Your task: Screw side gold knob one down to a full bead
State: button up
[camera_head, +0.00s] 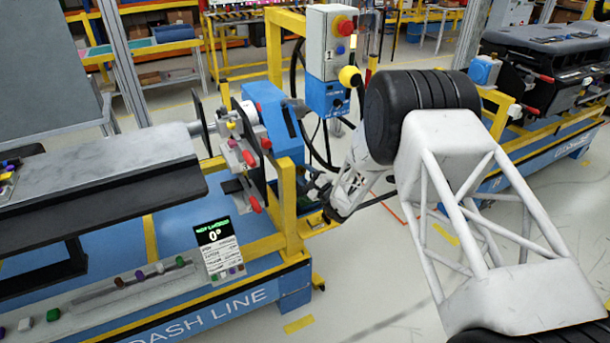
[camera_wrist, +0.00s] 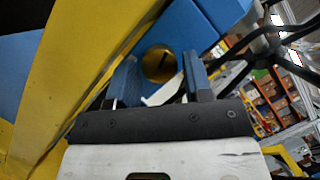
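In the wrist view, a round gold knob (camera_wrist: 158,63) with a dark mark on its face sits against a blue housing. The two fingers of my gripper (camera_wrist: 162,72) stand apart, one on each side of the knob; whether they touch it is unclear. In the head view my gripper (camera_head: 320,190) is at the right side of the blue and yellow station (camera_head: 290,200), partly hidden by the yellow post. The gold knob at my fingers cannot be made out there.
A yellow post (camera_wrist: 75,75) runs close along the left of my gripper in the wrist view. Several small coloured knobs lie in a tray (camera_head: 130,280) on the bench. A control box (camera_head: 330,45) with a red button stands behind.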

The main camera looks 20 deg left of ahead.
dwell(0.3)
jog(key=v, duration=0.7)
jog(key=shift+s+d, duration=0.15)
jog(key=shift+d, duration=0.2)
dwell(0.3)
jog(key=s+d+r+n+g+h, duration=0.2)
jog(key=s+d+r+n+g, duration=0.25)
jog(key=s+r, duration=0.6)
jog(key=s+d+r+n+g+h, duration=0.2)
jog(key=s+d+r+n+g, duration=0.35)
jog(key=r, duration=0.75)
jog(key=s+d+r+t+h, duration=0.1)
jog(key=s+d+h, duration=0.4)
jog(key=s+d, duration=0.5)
jog(key=s+d+r+n+t+h, duration=0.1)
jog(key=s+d+r+h, duration=0.3)
jog(key=s+d, duration=0.6)
jog(key=s+d+r+n+t+h, duration=0.1)
jog(key=s+d+r+h, duration=0.2)
jog(key=s+d, duration=0.7)
jog(key=s+h, duration=0.2)
jog(key=shift+d+r+h, duration=0.15)
jog(key=shift+r+h, duration=0.1)
jog(key=shift+h, duration=0.05)
